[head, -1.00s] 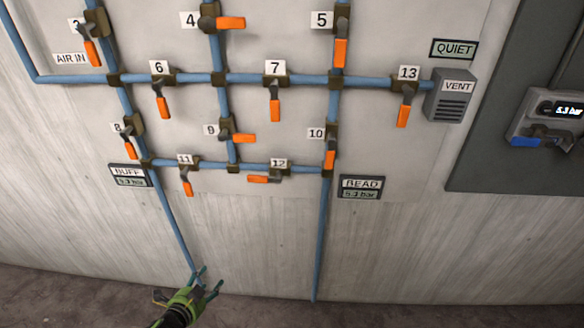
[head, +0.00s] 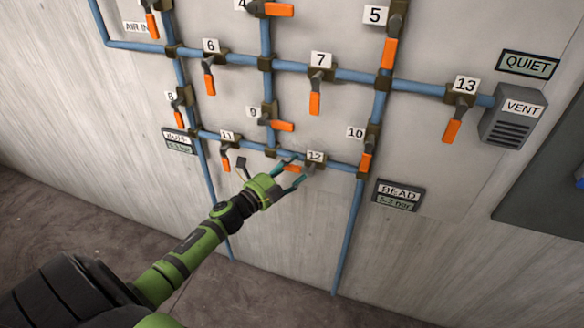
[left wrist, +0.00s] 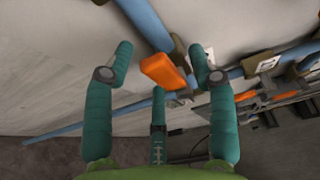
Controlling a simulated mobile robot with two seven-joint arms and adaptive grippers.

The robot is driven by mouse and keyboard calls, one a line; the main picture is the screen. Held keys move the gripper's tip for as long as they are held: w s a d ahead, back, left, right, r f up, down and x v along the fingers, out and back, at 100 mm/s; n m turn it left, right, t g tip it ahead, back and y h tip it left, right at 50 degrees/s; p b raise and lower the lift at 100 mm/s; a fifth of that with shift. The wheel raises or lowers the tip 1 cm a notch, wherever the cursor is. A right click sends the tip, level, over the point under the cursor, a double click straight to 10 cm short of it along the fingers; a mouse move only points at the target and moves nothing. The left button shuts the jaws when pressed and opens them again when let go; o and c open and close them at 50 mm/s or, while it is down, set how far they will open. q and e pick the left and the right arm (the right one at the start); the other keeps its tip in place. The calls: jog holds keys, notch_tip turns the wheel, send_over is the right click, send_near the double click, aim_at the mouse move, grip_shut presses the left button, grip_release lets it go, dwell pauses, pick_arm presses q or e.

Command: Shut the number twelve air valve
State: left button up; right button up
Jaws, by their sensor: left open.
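The number twelve valve sits on the lowest blue pipe, under its "12" label (head: 315,156). Its orange handle (head: 292,168) points left, roughly along the pipe, and is partly hidden by my gripper. My left gripper (head: 287,171) is open at this handle, its teal fingers spread around it. In the left wrist view the orange handle (left wrist: 165,70) shows between the fingertips of my left gripper (left wrist: 161,52), with gaps on both sides. I cannot tell whether any finger touches it. My right gripper is not in view.
Valve 11's handle (head: 226,162) hangs down just left of my gripper, and valve 10's handle (head: 366,161) is close on the right. Valve 9's handle (head: 282,126) is above. The wall below the pipe is mostly free.

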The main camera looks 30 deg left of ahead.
pick_arm(q)
jog(key=shift+w, duration=0.25)
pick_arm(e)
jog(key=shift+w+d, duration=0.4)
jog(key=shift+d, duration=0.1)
pick_arm(q)
grip_shut()
